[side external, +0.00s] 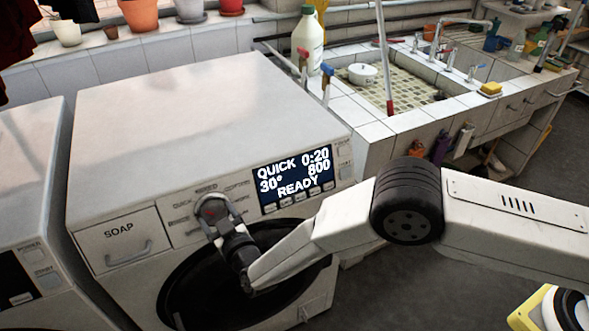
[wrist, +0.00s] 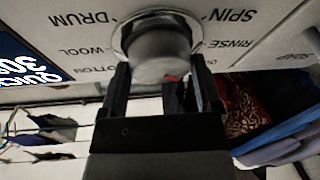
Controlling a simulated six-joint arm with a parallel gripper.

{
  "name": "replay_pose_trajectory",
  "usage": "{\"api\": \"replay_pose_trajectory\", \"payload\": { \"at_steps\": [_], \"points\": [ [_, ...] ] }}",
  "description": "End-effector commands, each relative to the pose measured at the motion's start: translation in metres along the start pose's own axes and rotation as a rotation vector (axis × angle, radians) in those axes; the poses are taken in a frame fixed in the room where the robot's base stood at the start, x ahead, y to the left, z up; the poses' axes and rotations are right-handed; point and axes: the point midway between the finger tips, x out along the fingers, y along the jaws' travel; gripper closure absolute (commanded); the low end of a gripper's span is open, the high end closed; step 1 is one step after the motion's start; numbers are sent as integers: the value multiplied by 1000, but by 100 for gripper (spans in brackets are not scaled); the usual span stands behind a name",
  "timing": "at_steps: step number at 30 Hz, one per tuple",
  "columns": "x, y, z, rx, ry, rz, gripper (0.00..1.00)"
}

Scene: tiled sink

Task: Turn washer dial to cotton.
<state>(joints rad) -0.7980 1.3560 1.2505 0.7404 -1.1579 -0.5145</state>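The round silver dial (side external: 211,211) is on the washer's front panel, between the soap drawer and the display. The display (side external: 291,180) reads QUICK 0:20, 30°, 800, READY. My gripper (side external: 222,228) is at the dial, and its fingers partly cover it. In the wrist view, the dial (wrist: 160,52) lies between the two fingertips of my gripper (wrist: 160,66). The fingers are wide apart, one on each side of the knob; contact is not clear. Labels SPIN, RINSE, DRUM and WOOL show upside down around it, with cotton partly hidden. The dial's pointer is not clear.
The washer (side external: 190,115) has a soap drawer (side external: 124,240) left of the dial and a dark round door (side external: 195,275) below it. Another white machine (side external: 30,190) stands at left. A tiled sink (side external: 400,95) and a white bottle (side external: 307,40) are behind at right.

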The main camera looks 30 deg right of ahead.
Motion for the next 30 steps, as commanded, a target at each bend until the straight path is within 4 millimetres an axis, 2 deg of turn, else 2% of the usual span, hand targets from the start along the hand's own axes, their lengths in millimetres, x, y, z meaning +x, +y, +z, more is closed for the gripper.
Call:
{"api": "replay_pose_trajectory", "payload": {
  "at_steps": [1, 3, 4, 17, 30],
  "points": [
    [0, 0, 0, 0, 0, 0, 51],
    [0, 0, 0, 0, 0, 1, 73],
    [0, 0, 0, 0, 0, 1, 77],
    [0, 0, 0, 67, 7, 25, 77],
    [0, -3, 0, 362, 29, 131, 77]
  ]
}}
